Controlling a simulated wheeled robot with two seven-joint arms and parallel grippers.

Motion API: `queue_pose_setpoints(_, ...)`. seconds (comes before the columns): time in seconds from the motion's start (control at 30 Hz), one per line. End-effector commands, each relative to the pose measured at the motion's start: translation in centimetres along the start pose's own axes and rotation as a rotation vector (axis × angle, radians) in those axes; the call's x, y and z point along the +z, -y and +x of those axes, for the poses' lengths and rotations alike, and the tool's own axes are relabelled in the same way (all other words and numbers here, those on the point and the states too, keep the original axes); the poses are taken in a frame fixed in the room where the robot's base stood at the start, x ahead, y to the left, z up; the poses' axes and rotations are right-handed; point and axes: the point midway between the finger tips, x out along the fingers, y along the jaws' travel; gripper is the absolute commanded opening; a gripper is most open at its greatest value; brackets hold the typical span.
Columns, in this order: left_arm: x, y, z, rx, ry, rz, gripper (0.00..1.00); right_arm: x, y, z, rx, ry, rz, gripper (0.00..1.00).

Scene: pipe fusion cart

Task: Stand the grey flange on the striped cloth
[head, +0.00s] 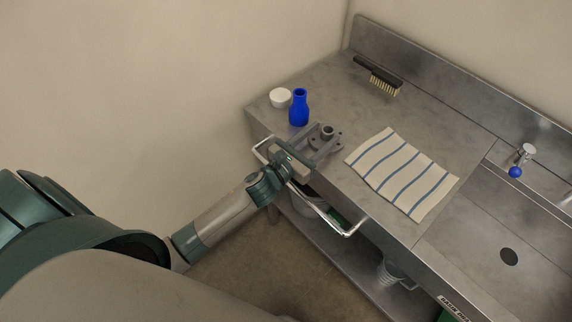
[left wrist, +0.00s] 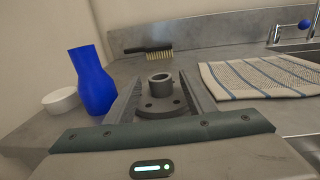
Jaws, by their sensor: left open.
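The grey flange (head: 327,134) stands on the metal counter near its front edge, its round base down and its short hub up. It also shows in the left wrist view (left wrist: 160,92). My left gripper (head: 319,139) is open, with one finger on each side of the flange. I cannot tell whether the fingers touch it. The striped cloth (head: 402,173), cream with blue stripes, lies flat on the counter to the right of the flange, and it also shows in the left wrist view (left wrist: 262,77). My right gripper is not in view.
A blue bottle (head: 299,108) stands close to the left of the flange, with a white round container (head: 280,98) beyond it. A black-handled brush (head: 379,77) lies at the back. A sink (head: 505,255) is at right. A rail (head: 345,231) runs along the counter's front.

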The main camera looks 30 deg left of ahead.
Motion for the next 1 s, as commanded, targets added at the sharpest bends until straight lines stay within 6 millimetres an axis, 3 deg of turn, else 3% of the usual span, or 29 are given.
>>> queue_pose_setpoints(0.53,0.0,0.2,-9.8,-0.001,-0.001,0.0,0.49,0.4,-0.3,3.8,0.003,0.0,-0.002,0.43)
queue_pose_setpoints(0.7,0.1,0.2,-12.6,0.0,-0.002,-0.001,0.49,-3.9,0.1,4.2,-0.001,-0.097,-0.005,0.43)
queue_pose_setpoints(1.0,0.3,0.2,-15.7,0.0,-0.001,-0.001,0.49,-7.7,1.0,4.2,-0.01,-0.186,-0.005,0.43)
